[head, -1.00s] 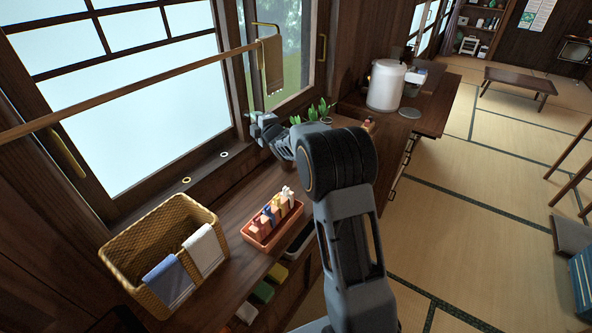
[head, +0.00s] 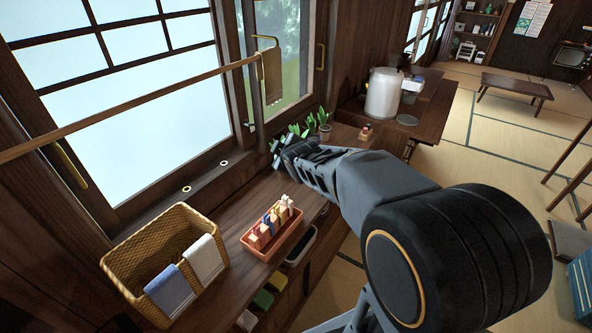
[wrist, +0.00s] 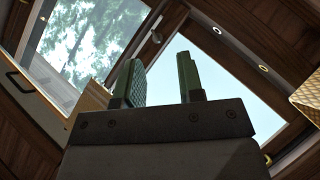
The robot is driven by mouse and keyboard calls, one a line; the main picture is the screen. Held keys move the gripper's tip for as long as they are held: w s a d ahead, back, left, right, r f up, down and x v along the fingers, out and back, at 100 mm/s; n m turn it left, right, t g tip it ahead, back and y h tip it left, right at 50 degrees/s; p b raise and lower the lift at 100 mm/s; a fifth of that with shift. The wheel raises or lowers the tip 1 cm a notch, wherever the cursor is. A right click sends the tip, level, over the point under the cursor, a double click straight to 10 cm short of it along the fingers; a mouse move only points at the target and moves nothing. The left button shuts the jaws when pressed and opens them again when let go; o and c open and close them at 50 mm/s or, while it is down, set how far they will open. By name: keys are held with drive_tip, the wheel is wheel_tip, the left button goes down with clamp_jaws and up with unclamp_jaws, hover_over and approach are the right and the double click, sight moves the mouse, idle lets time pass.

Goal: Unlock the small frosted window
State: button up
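The frosted window (head: 130,115) fills the upper left of the head view, with pale panes in a dark wooden frame. It also shows as a pale pane in the wrist view (wrist: 235,85). A small pale knob-like part (wrist: 156,38) sits on the frame between the frosted and clear panes; I cannot tell whether it is the lock or how it is set. My gripper (head: 276,151) is near the sill at the window's lower right corner. In the wrist view its two green-padded fingers (wrist: 160,82) stand apart with nothing between them.
A wooden rail with a hanging towel (head: 271,75) crosses before the window. Below are a wicker basket (head: 125,264), an orange tray (head: 262,249) of small items and potted plants (head: 324,130) close to my gripper. A white pot (head: 384,93) stands farther right.

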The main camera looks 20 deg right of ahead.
drive_tip(key=s+a+m+g+p, duration=0.1)
drive_tip(key=s+m+g, duration=0.3)
drive_tip(key=s, duration=0.6)
drive_tip(key=shift+s+r+m+g+p, duration=0.15)
drive_tip(key=shift+s+m+g+p, duration=0.2)
drive_tip(key=shift+m+p, duration=0.35)
drive_tip(key=shift+a, duration=0.1)
